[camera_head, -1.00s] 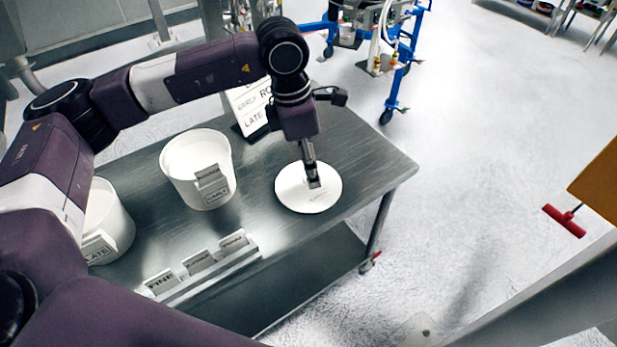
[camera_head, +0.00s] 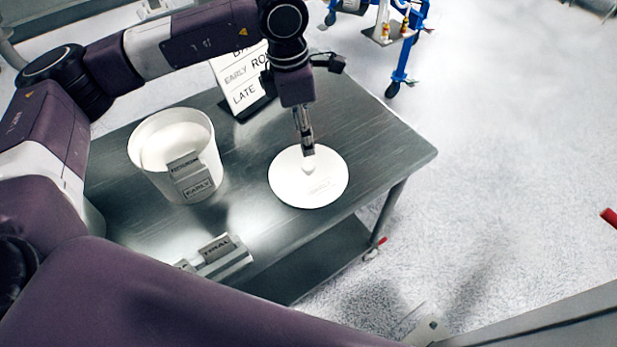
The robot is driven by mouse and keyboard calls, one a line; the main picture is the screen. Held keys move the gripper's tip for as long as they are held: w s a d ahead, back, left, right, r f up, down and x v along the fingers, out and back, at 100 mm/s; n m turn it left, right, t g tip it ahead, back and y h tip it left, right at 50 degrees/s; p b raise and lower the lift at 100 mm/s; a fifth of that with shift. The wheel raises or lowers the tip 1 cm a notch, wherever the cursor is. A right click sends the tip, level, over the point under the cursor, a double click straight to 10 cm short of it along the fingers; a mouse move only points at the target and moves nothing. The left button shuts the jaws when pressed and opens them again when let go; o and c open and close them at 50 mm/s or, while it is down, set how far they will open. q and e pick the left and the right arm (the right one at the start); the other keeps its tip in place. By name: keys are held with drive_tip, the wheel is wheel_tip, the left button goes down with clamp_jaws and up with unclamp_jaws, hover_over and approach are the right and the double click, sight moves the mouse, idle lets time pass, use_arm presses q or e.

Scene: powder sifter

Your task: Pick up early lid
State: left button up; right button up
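The early lid (camera_head: 325,186) is a round white disc with faint lettering and a small pale knob near its middle. It appears to lie flat on the metal table, though I cannot tell if it is slightly raised. My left gripper (camera_head: 308,157) points down over the lid, with its fingertips at or just above the knob. The fingers look narrow from this side, and I cannot tell whether they are closed on the knob. The white bucket marked EARLY (camera_head: 205,128) stands open to the left of the lid. My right gripper is not in view.
A sign (camera_head: 240,85) with BA, EARLY and LATE rows stands behind the lid. Grey label blocks (camera_head: 222,250) sit at the table's front edge. The metal table (camera_head: 385,150) is bare to the right of the lid. A blue-framed cart (camera_head: 403,60) stands beyond.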

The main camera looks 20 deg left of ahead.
sight(308, 165)
use_arm(q)
wheel_tip(308, 165, down, 2)
drive_tip(key=shift+w+f+b, duration=0.15)
drive_tip(key=shift+f+b, duration=0.1)
drive_tip(key=shift+b, duration=0.4)
drive_tip(key=shift+f, duration=0.4)
drive_tip(key=f+p, duration=0.1)
drive_tip(key=f, duration=0.1)
drive_tip(key=f+p, duration=0.1)
drive_tip(key=f, duration=0.1)
drive_tip(key=f+p, duration=0.1)
drive_tip(key=f, duration=0.1)
drive_tip(key=shift+d, duration=0.3)
drive_tip(key=shift+f, duration=0.45)
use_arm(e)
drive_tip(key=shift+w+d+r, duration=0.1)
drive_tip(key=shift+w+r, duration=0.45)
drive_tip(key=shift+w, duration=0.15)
use_arm(q)
drive_tip(key=shift+c, duration=0.3)
clamp_jaws()
